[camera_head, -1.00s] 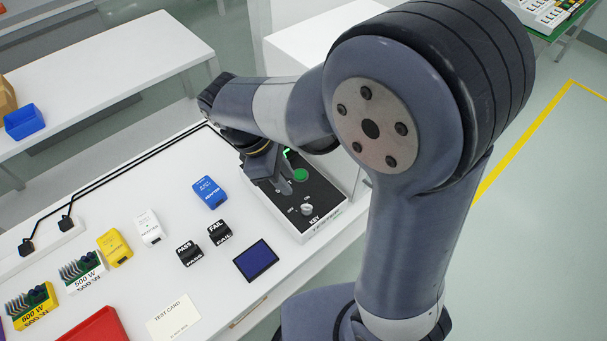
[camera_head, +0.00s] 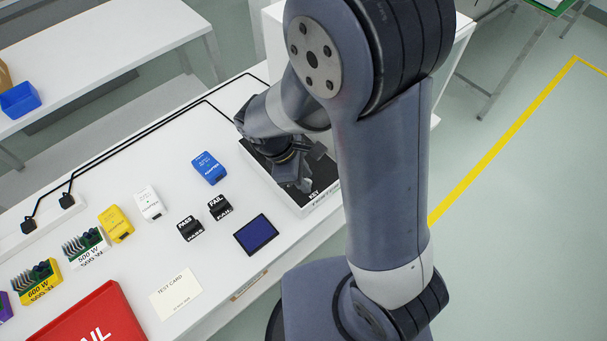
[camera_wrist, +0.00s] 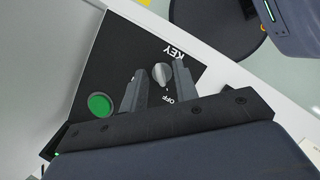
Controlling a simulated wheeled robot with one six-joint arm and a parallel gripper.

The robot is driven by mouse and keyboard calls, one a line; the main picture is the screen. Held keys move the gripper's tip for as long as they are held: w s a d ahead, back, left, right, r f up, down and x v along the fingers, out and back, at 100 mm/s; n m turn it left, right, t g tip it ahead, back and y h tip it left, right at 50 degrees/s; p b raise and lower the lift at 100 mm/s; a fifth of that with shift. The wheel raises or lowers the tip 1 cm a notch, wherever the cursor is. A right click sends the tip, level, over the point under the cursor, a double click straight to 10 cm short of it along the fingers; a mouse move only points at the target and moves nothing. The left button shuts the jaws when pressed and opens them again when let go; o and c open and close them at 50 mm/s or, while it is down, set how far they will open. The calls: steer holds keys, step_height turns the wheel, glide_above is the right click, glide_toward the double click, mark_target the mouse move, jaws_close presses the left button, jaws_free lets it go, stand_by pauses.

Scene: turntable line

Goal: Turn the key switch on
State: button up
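The key switch (camera_wrist: 161,73) is a small pale knob on the black top of the tester (camera_wrist: 118,50), with "KEY" and "OFF" lettering beside it in the wrist view. My gripper (camera_wrist: 158,71) is open, with one finger on each side of the knob. I cannot tell whether either finger touches it. The "ON" mark is not visible. In the head view my gripper (camera_head: 300,184) is over the tester box (camera_head: 322,201) and hides the knob.
A green button (camera_wrist: 101,105) is left of the fingers in the wrist view. A blue adapter (camera_head: 209,168), black PASS (camera_head: 190,229) and FAIL (camera_head: 219,208) blocks and a dark blue panel (camera_head: 256,235) lie left of the tester. A red tray (camera_head: 92,318) is at the front.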

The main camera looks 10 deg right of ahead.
steer(key=shift+c, duration=0.6)
jaws_close()
steer(key=shift+m, duration=0.3)
steer(key=m, duration=0.2)
steer(key=m+g, duration=0.1)
steer(key=shift+w+m+g+y, duration=0.15)
steer(key=shift+m+g+y, duration=0.15)
steer(key=shift+m+y, duration=0.1)
steer(key=m+g, duration=0.1)
steer(key=m, duration=0.2)
steer(key=shift+w+d+m+y+p, duration=0.1)
steer(key=shift+m+y+p, duration=0.2)
steer(key=shift+y+p, duration=0.1)
steer(key=m, duration=0.2)
steer(key=m+y, duration=0.1)
steer(key=m, duration=0.1)
steer(key=shift+d+g+y, duration=0.1)
steer(key=shift+g+y, duration=0.2)
steer(key=shift+g, duration=0.1)
steer(key=m, duration=0.2)
steer(key=m+y, duration=0.1)
steer(key=m, duration=0.1)
steer(key=shift+d+m+y, duration=0.1)
steer(key=shift+m+y, duration=0.2)
